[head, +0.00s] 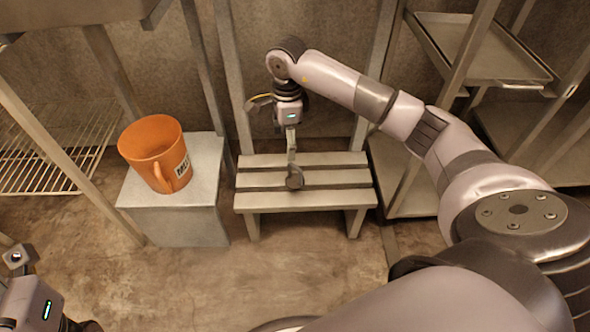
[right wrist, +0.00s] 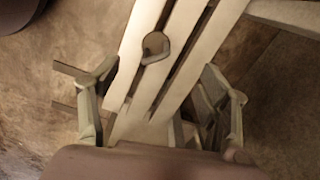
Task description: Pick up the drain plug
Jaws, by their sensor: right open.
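The drain plug (head: 295,178) is a small dark round piece on the slats of a low bench (head: 340,179). In the right wrist view the drain plug (right wrist: 154,44) shows as a disc with a dark rim, lying across the slats.
An orange mug (head: 155,151) stands on a grey box (head: 188,215) left of the bench. A wire rack (head: 52,150) is at the far left. Metal shelves with a tray (head: 480,50) stand at the right. The floor (head: 290,275) before the bench is clear.

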